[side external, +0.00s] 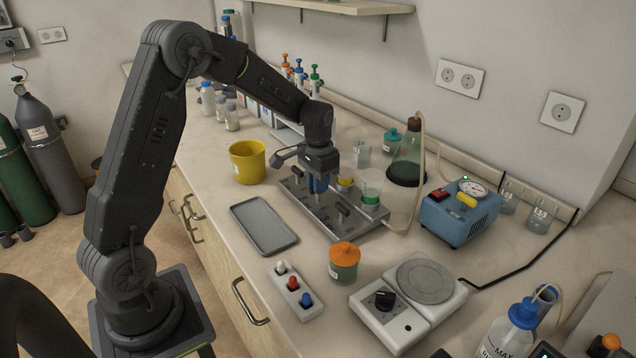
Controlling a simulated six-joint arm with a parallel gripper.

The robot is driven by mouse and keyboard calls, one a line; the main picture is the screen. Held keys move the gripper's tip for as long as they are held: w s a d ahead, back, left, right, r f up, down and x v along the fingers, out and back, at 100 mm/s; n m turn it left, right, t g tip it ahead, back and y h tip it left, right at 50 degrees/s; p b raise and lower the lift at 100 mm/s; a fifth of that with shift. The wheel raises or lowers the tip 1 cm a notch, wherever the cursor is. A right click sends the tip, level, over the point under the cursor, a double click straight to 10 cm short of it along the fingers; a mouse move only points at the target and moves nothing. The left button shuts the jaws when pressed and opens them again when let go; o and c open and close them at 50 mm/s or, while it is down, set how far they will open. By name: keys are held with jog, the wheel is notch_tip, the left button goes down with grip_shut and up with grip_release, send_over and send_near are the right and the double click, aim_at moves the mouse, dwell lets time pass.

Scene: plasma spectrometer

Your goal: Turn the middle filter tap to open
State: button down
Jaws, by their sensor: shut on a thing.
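The filter manifold (356,227) is a long grey metal unit on the bench, with black taps along its front side. One tap (297,171) shows to the left of my gripper and another tap (343,209) shows to the right. My gripper (318,188) points down between these two, its blue fingers shut at the middle tap. The fingers hide the middle tap, so its angle cannot be seen. A clear cup with a green base (371,194) and one with a yellow base (346,181) stand on the manifold.
A yellow bucket (247,162) stands left of the manifold, and a grey tray (264,226) lies in front. A hose (414,195) runs from the manifold to a dark-based flask (408,166).

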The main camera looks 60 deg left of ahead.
dwell(0.3)
jog(key=c, duration=1.1)
grip_release()
jog(key=shift+r, duration=0.1)
notch_tip(320, 180, up, 14)
jog(key=shift+f, duration=0.15)
jog(key=shift+r, duration=4)
